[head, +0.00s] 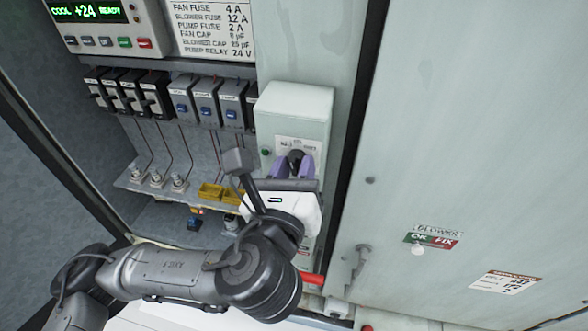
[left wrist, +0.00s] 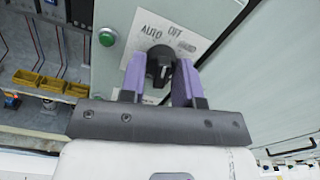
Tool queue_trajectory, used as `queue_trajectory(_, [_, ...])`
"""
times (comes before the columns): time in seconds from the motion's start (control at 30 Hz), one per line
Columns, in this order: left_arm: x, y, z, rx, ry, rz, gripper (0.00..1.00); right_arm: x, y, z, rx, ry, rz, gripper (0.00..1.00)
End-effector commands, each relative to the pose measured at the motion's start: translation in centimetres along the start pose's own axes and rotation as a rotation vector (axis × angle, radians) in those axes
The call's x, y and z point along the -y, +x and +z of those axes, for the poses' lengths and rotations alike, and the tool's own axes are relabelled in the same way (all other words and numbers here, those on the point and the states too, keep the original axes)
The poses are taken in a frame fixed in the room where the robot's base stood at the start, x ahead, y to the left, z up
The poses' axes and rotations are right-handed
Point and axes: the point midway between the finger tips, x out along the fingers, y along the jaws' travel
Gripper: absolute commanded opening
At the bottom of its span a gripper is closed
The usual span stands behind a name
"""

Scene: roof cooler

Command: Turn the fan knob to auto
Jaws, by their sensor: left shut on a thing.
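In the head view the knob (head: 295,155) is on the front of a pale grey box (head: 296,108). My left gripper (head: 292,166) has its purple fingers on either side of the knob and is shut on it. In the left wrist view the fingers (left wrist: 160,72) flank the knob from below. Its handle stands roughly upright in that view; which word it points to is hard to tell. My right gripper is not in view.
A green button (left wrist: 107,37) sits left of the knob. Black breakers (head: 128,92) and grey switches (head: 207,103) line the cabinet to the left. A large pale door panel (head: 470,130) stands on the right.

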Motion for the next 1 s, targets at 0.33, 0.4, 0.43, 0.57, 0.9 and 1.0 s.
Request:
queue_trajectory(0.33, [0.16,0.00,-0.07,-0.001,-0.299,0.000,0.06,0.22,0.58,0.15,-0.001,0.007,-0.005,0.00])
queue_trajectory(0.4, [0.19,0.00,-0.05,-0.001,-0.352,0.000,0.06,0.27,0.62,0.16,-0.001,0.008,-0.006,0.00])
queue_trajectory(0.43, [0.21,0.00,-0.05,-0.001,-0.372,0.000,0.06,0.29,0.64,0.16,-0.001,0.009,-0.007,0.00])
queue_trajectory(0.57, [0.23,0.00,0.00,-0.001,-0.452,0.000,0.06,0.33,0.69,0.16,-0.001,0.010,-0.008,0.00])
queue_trajectory(0.9, [0.28,0.00,0.08,0.000,-0.572,0.000,0.07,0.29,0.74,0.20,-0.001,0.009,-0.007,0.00])
queue_trajectory(1.0, [0.29,0.00,0.08,0.000,-0.587,0.000,0.07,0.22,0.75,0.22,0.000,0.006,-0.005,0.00])
